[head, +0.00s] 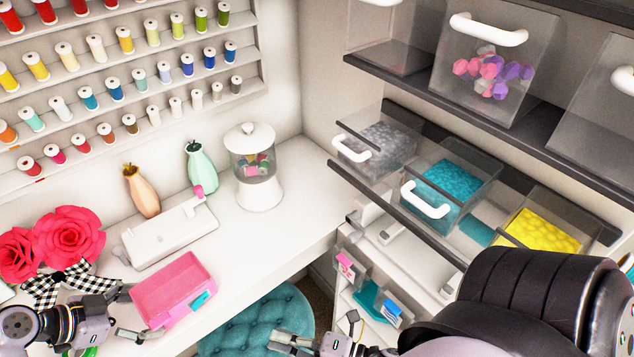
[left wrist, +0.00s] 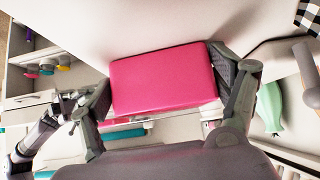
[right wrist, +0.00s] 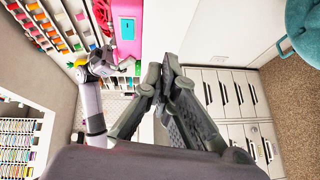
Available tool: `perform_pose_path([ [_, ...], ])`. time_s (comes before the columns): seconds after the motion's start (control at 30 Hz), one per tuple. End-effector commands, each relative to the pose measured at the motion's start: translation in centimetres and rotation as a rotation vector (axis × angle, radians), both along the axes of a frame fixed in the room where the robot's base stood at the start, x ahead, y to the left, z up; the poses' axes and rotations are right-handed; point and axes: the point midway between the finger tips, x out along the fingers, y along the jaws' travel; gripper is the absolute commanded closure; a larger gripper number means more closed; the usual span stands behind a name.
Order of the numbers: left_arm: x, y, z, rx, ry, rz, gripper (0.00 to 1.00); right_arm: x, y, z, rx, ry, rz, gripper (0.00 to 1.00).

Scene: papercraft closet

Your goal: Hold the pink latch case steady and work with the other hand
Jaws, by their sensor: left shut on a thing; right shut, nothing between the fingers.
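The pink latch case (head: 172,288) is at the front edge of the white desk, with a teal latch (head: 200,301) on its front side. My left gripper (head: 127,313) is shut on the case. In the left wrist view the pink case (left wrist: 165,82) fills the space between its two fingers (left wrist: 162,85). My right gripper (head: 290,343) is shut and empty, low and to the right of the case. In the right wrist view its fingertips (right wrist: 166,70) meet, apart from the pink case (right wrist: 125,45) and its teal latch (right wrist: 127,28).
A teal tufted stool (head: 262,325) is below the desk edge. Shelves with clear drawers (head: 452,185) are on the right.

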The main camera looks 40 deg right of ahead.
Motion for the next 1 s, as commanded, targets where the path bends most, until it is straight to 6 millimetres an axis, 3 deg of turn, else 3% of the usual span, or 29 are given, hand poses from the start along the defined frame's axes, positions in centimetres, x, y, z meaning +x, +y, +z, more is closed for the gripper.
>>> perform_pose_path([
  [0.57,0.0,0.1,-0.2,0.003,0.002,0.003,0.44,0.0,-3.9,-11.0,0.135,0.351,-0.221,1.00],
  [1.0,0.1,0.1,-0.1,0.002,0.000,0.003,0.44,-1.7,-6.3,-18.5,0.233,0.590,-0.397,1.00],
])
